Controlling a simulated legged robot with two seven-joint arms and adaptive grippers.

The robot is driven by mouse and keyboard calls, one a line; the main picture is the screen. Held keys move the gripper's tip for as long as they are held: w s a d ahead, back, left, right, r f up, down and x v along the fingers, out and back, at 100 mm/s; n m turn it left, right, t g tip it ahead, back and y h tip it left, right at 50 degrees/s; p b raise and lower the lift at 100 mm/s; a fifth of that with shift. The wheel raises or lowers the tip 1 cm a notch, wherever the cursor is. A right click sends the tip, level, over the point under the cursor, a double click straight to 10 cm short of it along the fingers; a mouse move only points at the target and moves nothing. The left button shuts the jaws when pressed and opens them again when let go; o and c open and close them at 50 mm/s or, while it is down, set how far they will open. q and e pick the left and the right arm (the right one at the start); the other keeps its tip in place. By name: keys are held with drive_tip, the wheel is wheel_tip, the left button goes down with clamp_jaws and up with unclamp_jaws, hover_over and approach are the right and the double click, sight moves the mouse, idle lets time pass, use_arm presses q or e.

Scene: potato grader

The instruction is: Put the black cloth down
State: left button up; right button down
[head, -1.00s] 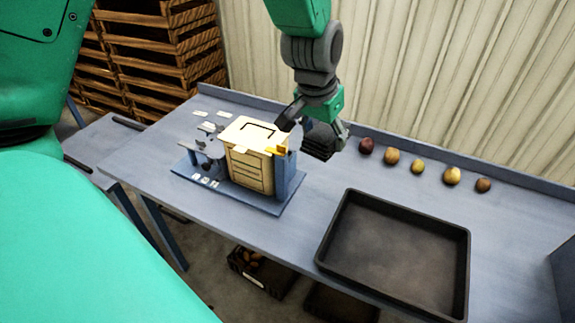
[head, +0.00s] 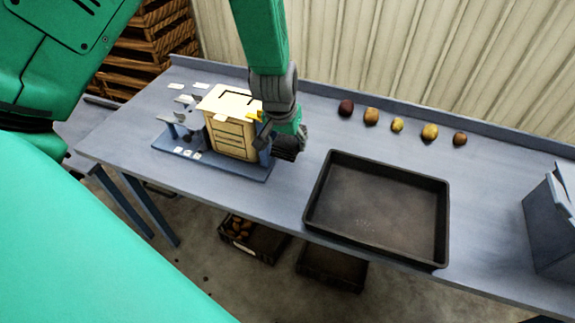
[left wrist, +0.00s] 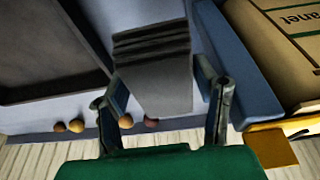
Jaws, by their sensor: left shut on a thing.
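The black cloth (head: 287,155) is a dark, folded, ribbed bundle held low over the table, just right of the cream box-shaped machine. My left gripper (head: 283,143) is shut on it. In the left wrist view the cloth (left wrist: 155,60) shows as a grey flat piece with ribbed folds, between the two fingers of my left gripper (left wrist: 165,98). I cannot tell whether the cloth touches the table (head: 200,183). My right gripper is in neither view.
The cream machine (head: 231,138) on its blue base stands close left of the gripper. A black tray (head: 375,208) lies to the right. Several potatoes (head: 397,125) line the back. A blue-grey bin (head: 553,222) stands at the right end. Black crates (head: 253,241) lie below the table.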

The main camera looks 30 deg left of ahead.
use_arm(q)
hover_over(290, 172)
drive_tip(key=f, duration=0.6)
drive_tip(key=shift+s+d, duration=0.15)
drive_tip(key=shift+s, duration=0.25)
wheel_tip(290, 172, down, 3)
drive_tip(key=shift+s+r, duration=0.1)
drive_tip(key=shift+a+f, duration=0.2)
drive_tip(key=shift+f, duration=0.35)
drive_tip(key=o, duration=1)
drive_tip(key=shift+o, duration=0.2)
drive_tip(key=shift+d, duration=0.15)
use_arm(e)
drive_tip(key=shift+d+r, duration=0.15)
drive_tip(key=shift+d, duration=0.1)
use_arm(q)
drive_tip(key=shift+r, duration=0.1)
drive_tip(key=shift+r, duration=0.1)
